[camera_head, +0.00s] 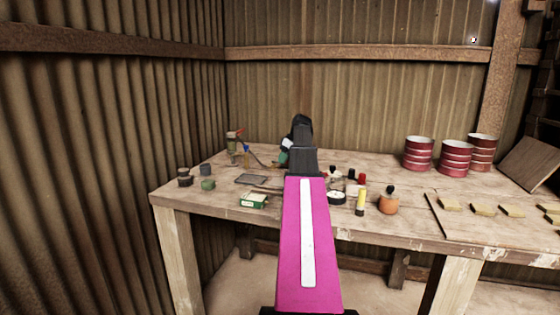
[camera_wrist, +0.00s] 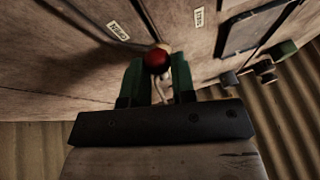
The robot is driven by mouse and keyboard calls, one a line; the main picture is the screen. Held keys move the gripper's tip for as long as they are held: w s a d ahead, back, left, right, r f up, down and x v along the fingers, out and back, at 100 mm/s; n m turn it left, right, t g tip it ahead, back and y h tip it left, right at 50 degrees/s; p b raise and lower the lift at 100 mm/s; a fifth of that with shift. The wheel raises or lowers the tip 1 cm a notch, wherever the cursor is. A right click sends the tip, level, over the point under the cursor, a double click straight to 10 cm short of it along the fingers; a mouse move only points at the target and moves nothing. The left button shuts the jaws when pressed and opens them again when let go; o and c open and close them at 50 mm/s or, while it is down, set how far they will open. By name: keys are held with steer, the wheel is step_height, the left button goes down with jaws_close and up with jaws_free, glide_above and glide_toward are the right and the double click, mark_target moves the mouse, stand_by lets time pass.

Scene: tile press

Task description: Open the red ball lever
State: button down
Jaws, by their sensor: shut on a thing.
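In the wrist view a red ball (camera_wrist: 156,60) sits at the end of a pale, thin lever. My gripper (camera_wrist: 157,66) has its two green fingers on either side of the ball, shut on it. The lever's lower part shows between the fingers, and its base is hard to make out. In the head view my pink arm and dark wrist reach over the workbench (camera_head: 230,205) and hide the ball and most of the gripper.
Two small white labels, one on the left (camera_wrist: 118,31) and one on the right (camera_wrist: 198,17), lie near the ball. A dark flat plate (camera_wrist: 255,27) is at upper right. Jars, a green box (camera_head: 253,201) and an orange pot (camera_head: 388,203) crowd the bench. Red tins (camera_head: 456,158) stand further right.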

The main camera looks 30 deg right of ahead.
steer(key=shift+w+d+n+g, duration=0.2)
steer(key=shift+w+n+g, duration=0.1)
steer(key=shift+n, duration=0.4)
steer(key=c, duration=1)
jaws_free()
steer(key=shift+o, duration=0.2)
steer(key=v, duration=1)
steer(key=shift+d+r, duration=0.3)
steer(key=shift+d, duration=0.05)
steer(key=shift+s, duration=0.1)
